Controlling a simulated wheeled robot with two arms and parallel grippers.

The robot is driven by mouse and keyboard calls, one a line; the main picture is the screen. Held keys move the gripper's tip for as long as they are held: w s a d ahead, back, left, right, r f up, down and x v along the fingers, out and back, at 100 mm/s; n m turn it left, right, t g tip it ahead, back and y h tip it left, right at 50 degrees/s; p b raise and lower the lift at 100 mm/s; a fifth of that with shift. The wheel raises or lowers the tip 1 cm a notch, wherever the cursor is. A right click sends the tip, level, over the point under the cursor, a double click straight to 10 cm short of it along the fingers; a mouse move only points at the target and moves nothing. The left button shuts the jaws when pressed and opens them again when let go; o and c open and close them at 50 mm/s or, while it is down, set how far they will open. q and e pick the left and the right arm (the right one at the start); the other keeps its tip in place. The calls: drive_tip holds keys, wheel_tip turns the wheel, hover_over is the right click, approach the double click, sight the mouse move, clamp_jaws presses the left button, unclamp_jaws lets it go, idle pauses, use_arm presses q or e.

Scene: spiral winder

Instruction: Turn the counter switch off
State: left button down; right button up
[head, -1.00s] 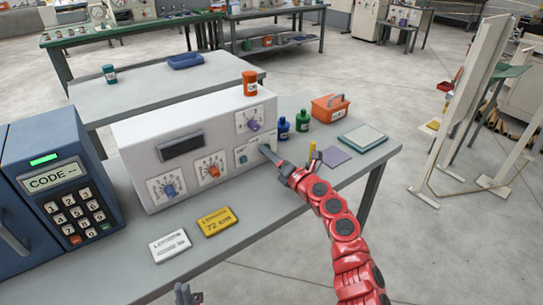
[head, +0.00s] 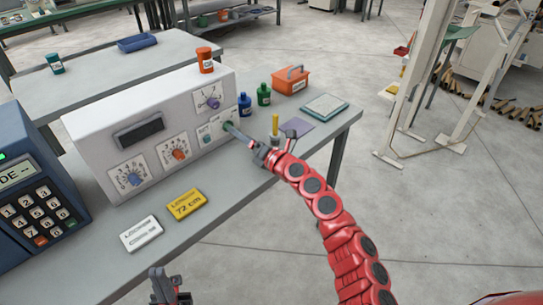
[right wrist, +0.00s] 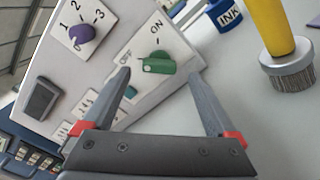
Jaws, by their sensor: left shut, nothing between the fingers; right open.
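The green counter switch (right wrist: 158,65) is a knob on a white plate marked OFF and ON, on the winder's front panel. My right gripper (right wrist: 160,76) is open, with one finger on each side of the knob; I cannot tell if they touch it. In the head view the right gripper (head: 232,130) reaches the panel's right end and mostly hides the switch. The white winder box (head: 95,122) stands on the bench. My left gripper (head: 168,285) is at the bottom edge of the head view, shut and away from the winder.
A purple dial (right wrist: 80,36) sits beside the switch plate. Blue (head: 245,106) and green bottles (head: 264,95), and a yellow-handled brush (head: 275,127) stand right of the winder. A blue keypad box (head: 25,190) stands left. Yellow (head: 185,204) and white cards (head: 141,233) lie in front.

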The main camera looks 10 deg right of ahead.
drive_tip(key=v, duration=1.3)
drive_tip(key=shift+s+p, duration=0.25)
drive_tip(key=shift+p, duration=0.15)
drive_tip(key=shift+d, duration=0.1)
